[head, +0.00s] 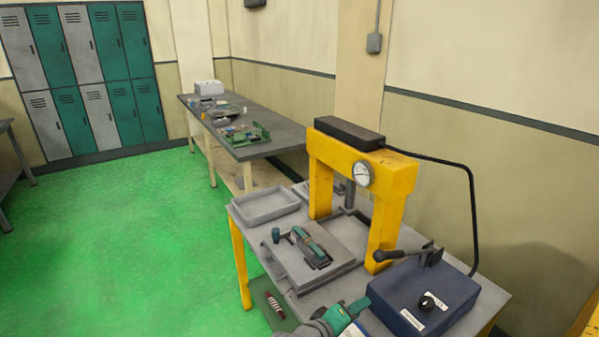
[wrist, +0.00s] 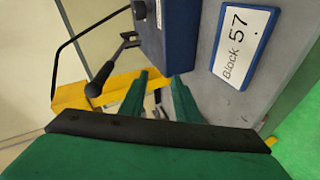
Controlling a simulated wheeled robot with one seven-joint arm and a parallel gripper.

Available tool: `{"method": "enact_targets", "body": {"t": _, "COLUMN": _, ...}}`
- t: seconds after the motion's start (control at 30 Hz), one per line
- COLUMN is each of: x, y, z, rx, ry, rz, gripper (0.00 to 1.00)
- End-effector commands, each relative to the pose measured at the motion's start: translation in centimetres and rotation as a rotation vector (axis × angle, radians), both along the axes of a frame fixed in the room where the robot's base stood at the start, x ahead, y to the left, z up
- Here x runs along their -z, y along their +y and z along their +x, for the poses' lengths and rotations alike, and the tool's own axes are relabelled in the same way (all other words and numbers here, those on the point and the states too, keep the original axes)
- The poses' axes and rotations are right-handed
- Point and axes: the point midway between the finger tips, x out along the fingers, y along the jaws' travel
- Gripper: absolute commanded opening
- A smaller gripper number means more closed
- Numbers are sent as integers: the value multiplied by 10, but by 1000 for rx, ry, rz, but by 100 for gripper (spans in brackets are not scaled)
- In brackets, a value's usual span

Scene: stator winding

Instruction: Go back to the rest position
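My gripper (head: 347,311) is at the bottom of the head view, over the front edge of the press table, left of the blue control box (head: 422,296). In the wrist view its two green fingers (wrist: 163,85) stand apart with nothing between them. The gripper is open and empty. No rest position is marked in either view.
The yellow press (head: 392,205) stands on the grey table with a lever, a grey tray (head: 268,206) and a plate holding a green-and-grey part (head: 311,247). A "Block 57" label (wrist: 243,45) shows in the wrist view. A long bench (head: 270,146) stands behind; green floor (head: 130,240) is clear at left.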

Motion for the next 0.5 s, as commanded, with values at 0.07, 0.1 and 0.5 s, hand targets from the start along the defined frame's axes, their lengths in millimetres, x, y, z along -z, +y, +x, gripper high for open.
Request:
{"method": "enact_targets", "body": {"t": 0.07, "x": 5, "y": -9, "z": -5, "rx": -36, "ry": -37, "rz": -41, "gripper": 29}}
{"method": "enact_targets", "body": {"t": 0.1, "x": 7, "y": -11, "z": -7, "rx": -58, "ry": -57, "rz": -55, "gripper": 29}}
{"method": "enact_targets", "body": {"t": 0.5, "x": 51, "y": -8, "z": -56, "rx": -299, "ry": -203, "rz": -68, "gripper": 29}}
